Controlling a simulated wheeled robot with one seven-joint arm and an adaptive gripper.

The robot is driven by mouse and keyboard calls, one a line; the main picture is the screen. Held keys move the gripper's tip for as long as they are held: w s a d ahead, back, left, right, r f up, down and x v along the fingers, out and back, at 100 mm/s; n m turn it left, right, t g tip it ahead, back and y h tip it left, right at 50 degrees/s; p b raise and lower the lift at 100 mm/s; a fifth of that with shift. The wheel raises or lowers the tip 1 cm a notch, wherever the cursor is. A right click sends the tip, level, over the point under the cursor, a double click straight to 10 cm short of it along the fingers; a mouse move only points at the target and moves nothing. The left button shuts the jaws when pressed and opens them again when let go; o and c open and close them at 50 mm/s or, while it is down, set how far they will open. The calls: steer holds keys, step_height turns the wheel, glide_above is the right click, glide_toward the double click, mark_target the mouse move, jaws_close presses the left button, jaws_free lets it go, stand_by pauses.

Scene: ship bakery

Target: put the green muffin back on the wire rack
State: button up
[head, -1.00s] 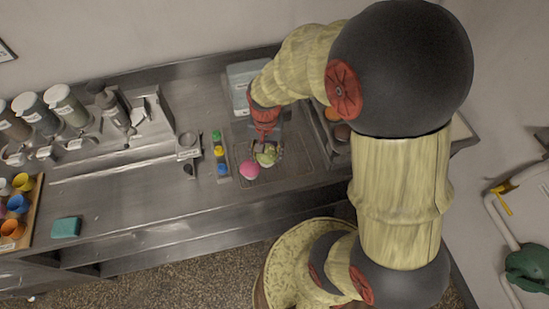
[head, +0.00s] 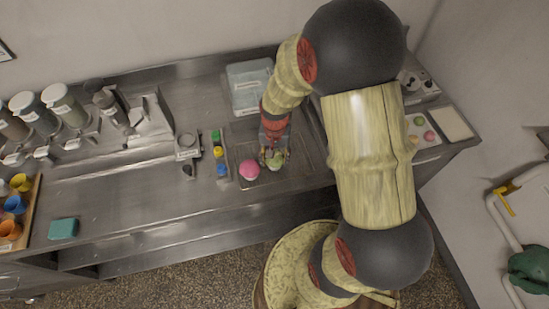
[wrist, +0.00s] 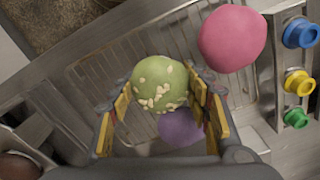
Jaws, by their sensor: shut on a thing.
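The green muffin (head: 275,163) has a pale-flecked round top. My gripper (head: 274,154) is shut on it, above the wire rack (head: 302,170). In the wrist view the green muffin (wrist: 152,82) sits between the yellow-padded fingers of my gripper (wrist: 163,108). A purple rounded thing (wrist: 180,127) shows just beside it, partly hidden by a finger. The wire rack (wrist: 95,65) lies beneath. Whether the muffin touches the rack I cannot tell. A pink muffin (head: 249,170) sits at the rack's left side, apart from my gripper; it also shows in the wrist view (wrist: 232,38).
Green, yellow and blue knobs (head: 219,152) stand left of the rack. A pale blue bin (head: 248,86) is behind my gripper. A tray (head: 425,143) with small round pieces is at the right. The steel counter (head: 125,196) at left is mostly clear.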

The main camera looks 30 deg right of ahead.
steer(key=shift+f, duration=0.1)
steer(key=o, duration=0.6)
step_height(320, 180, up, 12)
steer(key=shift+r+p, duration=0.1)
steer(key=shift+p, duration=0.65)
steer(key=s+a+r+n+t, duration=0.2)
steer(key=s+r, duration=0.2)
steer(key=r, duration=0.3)
steer(key=s+a+r+n+t, duration=0.1)
steer(key=s+a+r+n, duration=0.2)
steer(key=r, duration=0.4)
steer(key=s+a+r+n+t, duration=0.2)
steer(key=s+a+r, duration=0.1)
steer(key=s+r, duration=0.3)
steer(key=shift+a+r+n+t, duration=0.2)
steer(key=shift+r+n+t, duration=0.15)
steer(key=shift+r, duration=0.2)
